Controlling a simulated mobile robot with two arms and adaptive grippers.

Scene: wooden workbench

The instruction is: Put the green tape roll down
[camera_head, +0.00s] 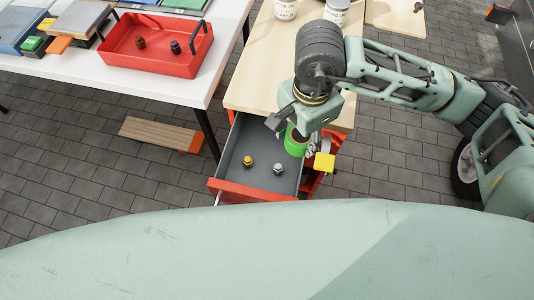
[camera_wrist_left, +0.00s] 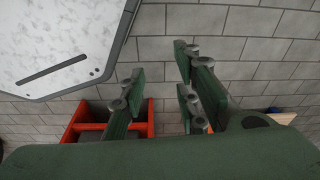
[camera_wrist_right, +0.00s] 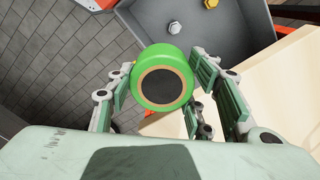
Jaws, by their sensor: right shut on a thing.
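The green tape roll (camera_head: 296,141) is between the fingers of my right gripper (camera_head: 300,135), at the right side of the open grey drawer (camera_head: 232,160) in the head view. In the right wrist view the green tape roll (camera_wrist_right: 162,78) faces the camera with its brown core showing, and the fingers of my right gripper (camera_wrist_right: 165,90) are on both sides of it. The drawer's grey floor lies beyond it. My left gripper (camera_wrist_left: 155,85) shows only in the left wrist view, its fingers apart with nothing between them, above the paved floor.
The drawer holds a yellow bolt (camera_head: 248,161) and a silver bolt (camera_head: 278,168). The wooden workbench top (camera_head: 262,75) is above it. A red tray (camera_head: 155,58) stands on the white table (camera_head: 90,75) at left. A yellow block (camera_head: 324,162) is right of the drawer.

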